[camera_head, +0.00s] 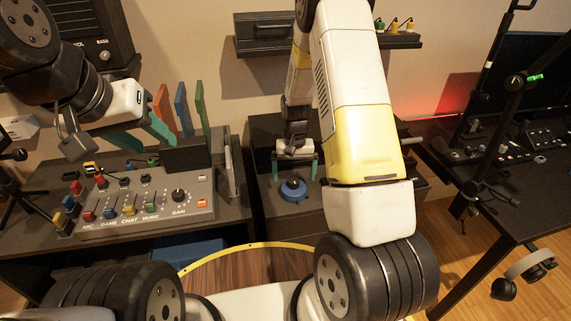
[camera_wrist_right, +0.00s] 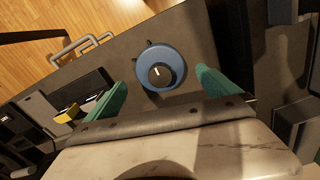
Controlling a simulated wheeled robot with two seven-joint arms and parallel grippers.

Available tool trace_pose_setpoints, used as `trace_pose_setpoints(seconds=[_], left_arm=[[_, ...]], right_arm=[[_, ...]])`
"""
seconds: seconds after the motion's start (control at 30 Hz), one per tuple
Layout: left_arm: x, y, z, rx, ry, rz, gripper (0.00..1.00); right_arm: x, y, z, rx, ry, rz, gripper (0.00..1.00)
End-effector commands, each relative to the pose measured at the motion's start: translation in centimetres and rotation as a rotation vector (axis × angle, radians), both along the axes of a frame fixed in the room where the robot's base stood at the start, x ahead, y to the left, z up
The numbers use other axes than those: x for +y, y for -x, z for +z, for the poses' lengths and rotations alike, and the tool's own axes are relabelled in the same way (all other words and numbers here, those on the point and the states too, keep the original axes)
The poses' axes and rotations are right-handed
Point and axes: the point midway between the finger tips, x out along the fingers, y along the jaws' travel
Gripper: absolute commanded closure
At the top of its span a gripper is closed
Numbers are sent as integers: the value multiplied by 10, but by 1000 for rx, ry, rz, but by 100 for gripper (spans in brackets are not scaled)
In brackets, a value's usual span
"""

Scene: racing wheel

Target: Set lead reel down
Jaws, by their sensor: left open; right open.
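A blue round reel (camera_head: 293,190) with a dark centre rests on the dark cabinet top, below my right gripper. It also shows in the right wrist view (camera_wrist_right: 174,57), lying flat with a dark knob in its middle. My right gripper (camera_head: 295,168) is open, its two green fingers apart above the reel. In the right wrist view the fingers (camera_wrist_right: 155,95) stand to either side of and nearer than the reel, with nothing between them. My left gripper (camera_head: 150,128) is open and empty at the upper left, above the mixer panel.
A mixer panel (camera_head: 150,208) with coloured sliders and knobs sits on the left desk. Upright coloured panels (camera_head: 181,108) stand behind it. A wall shelf (camera_head: 265,48) hangs above. A desk with a monitor (camera_head: 535,75) stands at the right.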

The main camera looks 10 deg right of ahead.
Motion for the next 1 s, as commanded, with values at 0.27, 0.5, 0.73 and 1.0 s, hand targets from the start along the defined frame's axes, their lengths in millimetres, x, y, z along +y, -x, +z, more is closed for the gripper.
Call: trace_pose_setpoints(seconds=[0.27, 0.5, 0.73, 1.0], left_arm=[[0, 0, 0, 0, 0, 0, 54], [0, 0, 0, 0, 0, 0, 54], [0, 0, 0, 0, 0, 0, 54], [0, 0, 0, 0, 0, 0, 54]], right_arm=[[0, -1, 61, -5, 0, 0, 0], [0, 0, 87, -3, -2, 0, 0], [4, 19, 153, -86, -52, 15, 0], [12, 92, 264, -266, -132, 77, 0]])
